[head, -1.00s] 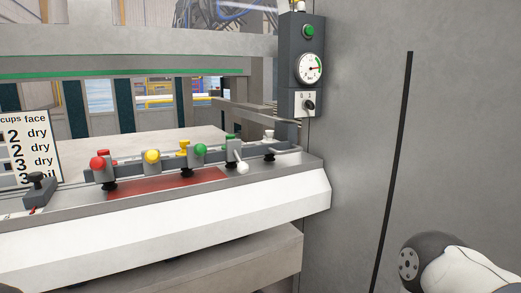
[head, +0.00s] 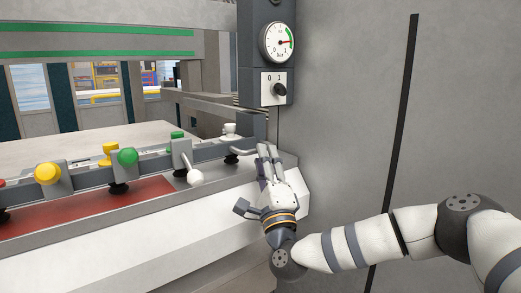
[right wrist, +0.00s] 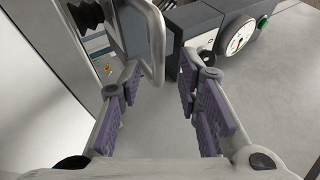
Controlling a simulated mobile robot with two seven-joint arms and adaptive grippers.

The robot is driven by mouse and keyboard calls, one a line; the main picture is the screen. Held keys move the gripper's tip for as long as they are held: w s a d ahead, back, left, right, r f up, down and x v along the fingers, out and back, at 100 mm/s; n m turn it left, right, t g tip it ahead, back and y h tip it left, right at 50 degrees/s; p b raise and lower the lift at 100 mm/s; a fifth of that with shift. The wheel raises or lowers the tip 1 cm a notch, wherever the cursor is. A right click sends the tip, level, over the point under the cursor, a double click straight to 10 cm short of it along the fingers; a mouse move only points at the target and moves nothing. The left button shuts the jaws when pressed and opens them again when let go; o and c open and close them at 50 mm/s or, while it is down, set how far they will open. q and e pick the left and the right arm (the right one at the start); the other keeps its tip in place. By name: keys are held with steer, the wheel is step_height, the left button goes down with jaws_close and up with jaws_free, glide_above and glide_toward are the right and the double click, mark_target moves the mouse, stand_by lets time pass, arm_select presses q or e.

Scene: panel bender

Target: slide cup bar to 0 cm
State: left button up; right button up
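The cup bar (head: 90,177) is a grey rail along the machine's ledge, carrying several holders with red, yellow and green knobs and dark suction cups. A bent grey handle (head: 241,151) is at its right end. My right gripper (head: 264,160) is just right of that handle, above the ledge's right end. In the right wrist view the gripper (right wrist: 155,105) is open, its purple pads wide apart with nothing between them. The handle (right wrist: 157,45) shows ahead, nearer the left finger; contact cannot be told. My left gripper is not in view.
A red strip (head: 90,212) lies on the ledge below the bar. A white-balled lever (head: 196,177) hangs near its right end. A post with a gauge (head: 279,42) and a 0/1 switch (head: 278,89) stands behind my right gripper. A grey wall (head: 345,120) fills the right.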

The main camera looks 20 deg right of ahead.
steer(key=shift+y, duration=0.3)
steer(key=x, duration=0.4)
steer(key=shift+f, duration=0.1)
jaws_close()
